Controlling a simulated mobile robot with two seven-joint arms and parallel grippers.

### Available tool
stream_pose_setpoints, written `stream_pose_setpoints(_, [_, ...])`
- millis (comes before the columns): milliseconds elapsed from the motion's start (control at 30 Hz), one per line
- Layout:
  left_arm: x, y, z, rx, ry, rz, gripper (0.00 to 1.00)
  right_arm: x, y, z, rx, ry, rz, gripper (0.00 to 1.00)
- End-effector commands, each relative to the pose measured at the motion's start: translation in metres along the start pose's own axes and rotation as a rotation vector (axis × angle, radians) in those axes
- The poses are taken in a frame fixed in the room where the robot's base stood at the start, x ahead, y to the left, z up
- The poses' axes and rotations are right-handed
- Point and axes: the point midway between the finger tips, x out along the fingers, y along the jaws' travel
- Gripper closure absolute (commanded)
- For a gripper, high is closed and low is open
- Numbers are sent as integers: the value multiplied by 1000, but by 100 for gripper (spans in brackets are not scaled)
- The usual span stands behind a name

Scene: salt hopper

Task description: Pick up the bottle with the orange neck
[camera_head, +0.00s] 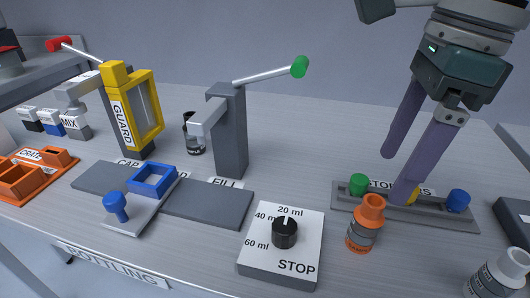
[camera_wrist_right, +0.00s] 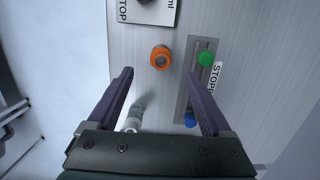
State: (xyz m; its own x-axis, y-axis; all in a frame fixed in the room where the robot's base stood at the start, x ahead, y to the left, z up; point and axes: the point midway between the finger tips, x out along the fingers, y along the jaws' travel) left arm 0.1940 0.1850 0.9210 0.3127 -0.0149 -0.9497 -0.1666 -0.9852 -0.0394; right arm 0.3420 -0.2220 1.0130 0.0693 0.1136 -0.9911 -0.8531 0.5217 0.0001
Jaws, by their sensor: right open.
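The bottle with the orange neck (camera_head: 362,232) stands upright at the front edge side of the table, between the dial box and the stopper rack. Its body is dark grey with an orange label. In the right wrist view its orange neck (camera_wrist_right: 160,57) shows from above, a little beyond the fingertips and roughly centred between them. My right gripper (camera_head: 399,172) is open and empty, above the table; its fingers hang over the stopper rack in the head view. In the right wrist view the open fingers (camera_wrist_right: 160,76) are wide apart. My left gripper is not seen.
The stopper rack (camera_head: 345,213) holds green, blue and partly hidden yellow stoppers. A white-necked bottle (camera_head: 497,275) stands at the front right. The dial box (camera_head: 262,255) lies left of the orange-necked bottle. The grey fill post (camera_head: 232,140) and yellow guard (camera_head: 117,75) stand further left.

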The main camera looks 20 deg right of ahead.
Motion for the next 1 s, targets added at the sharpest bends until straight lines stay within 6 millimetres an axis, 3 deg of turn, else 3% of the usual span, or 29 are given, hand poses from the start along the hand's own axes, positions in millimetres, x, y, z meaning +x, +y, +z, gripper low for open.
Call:
stream_pose_setpoints(700, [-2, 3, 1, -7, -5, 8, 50, 93, -5, -1, 2, 13, -1, 16])
stream_pose_setpoints(1000, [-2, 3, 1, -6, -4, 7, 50, 96, -5, 0, 0, 11, -2, 19])
